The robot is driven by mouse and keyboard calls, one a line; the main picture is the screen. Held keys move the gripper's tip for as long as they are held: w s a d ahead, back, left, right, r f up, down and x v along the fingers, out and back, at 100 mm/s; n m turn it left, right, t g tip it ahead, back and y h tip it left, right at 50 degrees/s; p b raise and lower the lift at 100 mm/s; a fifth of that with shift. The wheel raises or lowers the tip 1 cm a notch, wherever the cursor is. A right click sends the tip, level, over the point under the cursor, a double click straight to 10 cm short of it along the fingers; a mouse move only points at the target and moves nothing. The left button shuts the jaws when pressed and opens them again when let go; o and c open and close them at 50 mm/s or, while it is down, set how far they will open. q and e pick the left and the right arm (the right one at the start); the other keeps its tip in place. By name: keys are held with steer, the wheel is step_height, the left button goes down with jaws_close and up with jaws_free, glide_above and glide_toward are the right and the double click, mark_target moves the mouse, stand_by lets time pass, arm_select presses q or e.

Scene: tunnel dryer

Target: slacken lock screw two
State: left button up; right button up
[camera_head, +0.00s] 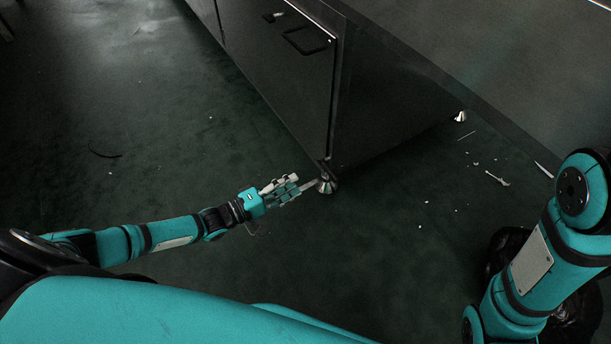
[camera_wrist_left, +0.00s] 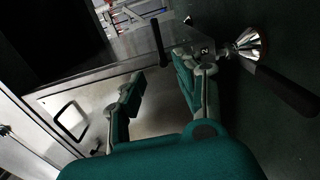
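In the left wrist view a small metal plate marked "2" (camera_wrist_left: 205,50) sits beside a shiny cone-shaped foot (camera_wrist_left: 250,42). A dark bar-like lever (camera_wrist_left: 158,42) stands near the plate, between and just beyond the fingertips of my left gripper (camera_wrist_left: 158,70). I take this lever for lock screw two. The fingers are apart with nothing between them; the right finger is close to the plate. In the head view the foot (camera_head: 326,185) is under the cabinet's near corner, and my left gripper (camera_head: 296,184) is just left of it. My right gripper is not in view.
A dark metal cabinet (camera_head: 280,75) with a door handle (camera_head: 306,40) stands above the foot. A dark handle (camera_wrist_left: 287,92) sticks out by the foot. Another foot (camera_head: 460,117) and small debris (camera_head: 497,179) lie to the right. The floor left is mostly clear.

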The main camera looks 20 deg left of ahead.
arm_select(q)
steer(key=shift+v, duration=0.85)
